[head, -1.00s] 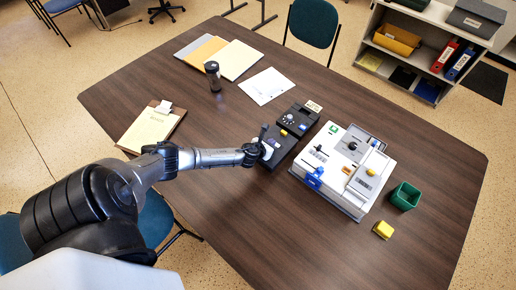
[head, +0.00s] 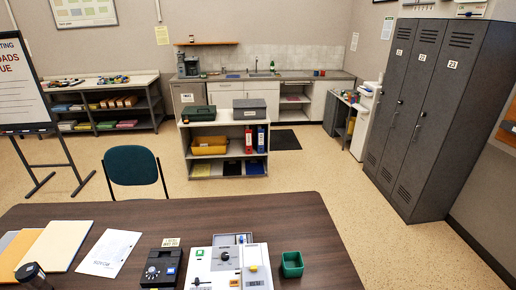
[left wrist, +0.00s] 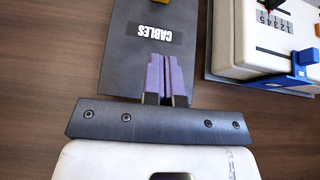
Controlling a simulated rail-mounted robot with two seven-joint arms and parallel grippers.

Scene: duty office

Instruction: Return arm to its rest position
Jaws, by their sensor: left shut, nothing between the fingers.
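My left gripper (left wrist: 167,62) shows in the left wrist view. Its fingers are together, with nothing seen between them. They are over a dark grey surface with a "CABLES" label (left wrist: 157,39), which looks upside down here. I cannot tell the gap between the fingertips and that surface. No arm of mine shows in the head view now. My right gripper is in neither view.
A white device (head: 226,262) stands on the brown table (head: 312,222), with a black dial box (head: 160,268) on its left and a green bin (head: 291,264) on its right. Papers (head: 108,252) lie left. A chair (head: 132,166) stands behind.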

